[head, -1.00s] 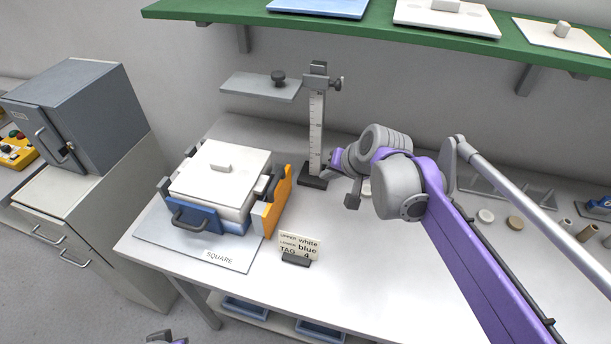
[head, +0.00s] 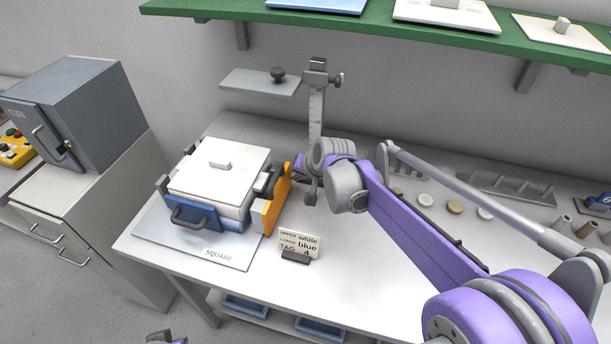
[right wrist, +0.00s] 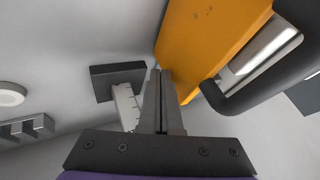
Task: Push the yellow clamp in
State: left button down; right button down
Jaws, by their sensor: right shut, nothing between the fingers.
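The yellow clamp (head: 270,212) stands on the right side of a square stacked mould (head: 212,200) with a white top and blue lower part. My right gripper (head: 297,168) is beside the clamp's far right end, its fingers partly hidden by the wrist. In the right wrist view the shut, empty fingers (right wrist: 158,80) lie along the edge of the yellow clamp (right wrist: 205,38). I cannot tell whether they touch it. A dark handle (right wrist: 270,88) and a metal rod (right wrist: 262,50) show beyond the clamp.
A ruler stand (head: 316,115) rises behind the gripper. A tag card (head: 298,243) stands in front of the clamp. The SQUARE board (head: 225,252) lies under the mould. Small discs and racks (head: 505,188) are at the right; the front middle of the table is clear.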

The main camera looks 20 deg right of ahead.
jog(key=w+a, duration=0.2)
jog(key=a, duration=0.1)
jog(key=w+a, duration=0.1)
jog(key=shift+a, duration=0.25)
pick_arm(q)
jog(key=shift+s+d+r, duration=0.15)
jog(key=shift+d+r, duration=0.05)
pick_arm(e)
jog(key=shift+r, duration=0.1)
jog(key=shift+a, duration=0.1)
